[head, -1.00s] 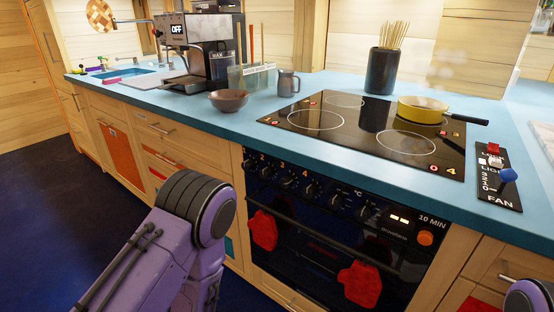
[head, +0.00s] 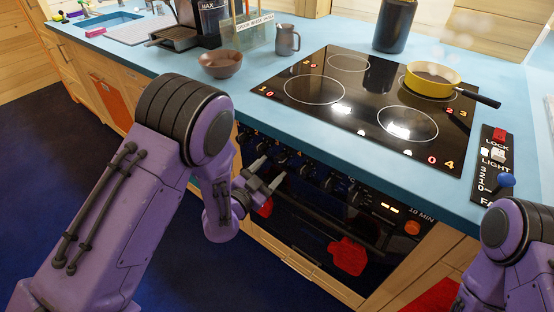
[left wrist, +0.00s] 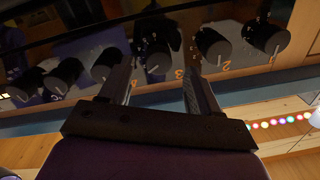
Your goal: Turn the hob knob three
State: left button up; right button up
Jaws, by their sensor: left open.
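The hob knobs are a row of dark knobs on the oven's front panel. Knob three (left wrist: 156,55) shows upside down in the left wrist view, with an orange 3 beside it. My left gripper (head: 270,172) is open in front of the panel, with its fingers pointing at the knobs. In the left wrist view the two fingers (left wrist: 160,85) lie on either side of knob three's line. Whether they touch it, I cannot tell. My right gripper is out of view; only part of my right arm shows at the right edge.
A yellow pan (head: 432,84) steams on the black hob (head: 360,115). A brown bowl (head: 219,65) and a grey jug (head: 287,42) stand on the blue worktop. A red oven mitt (head: 347,256) hangs on the oven front. The switch panel (head: 493,160) is at the right.

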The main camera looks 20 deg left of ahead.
aim_at(279, 162)
pick_arm(q)
jog(key=x, duration=0.2)
jog(key=shift+w+d+r, duration=0.2)
jog(key=shift+w, duration=0.1)
jog(key=shift+w+d+f, duration=0.15)
jog(key=shift+w, duration=0.25)
jog(key=c, duration=1)
jog(key=shift+c, duration=0.2)
jog(key=shift+n, duration=0.3)
jog(key=n+p, duration=0.1)
jog(key=n, duration=1)
jog(key=shift+g, duration=0.3)
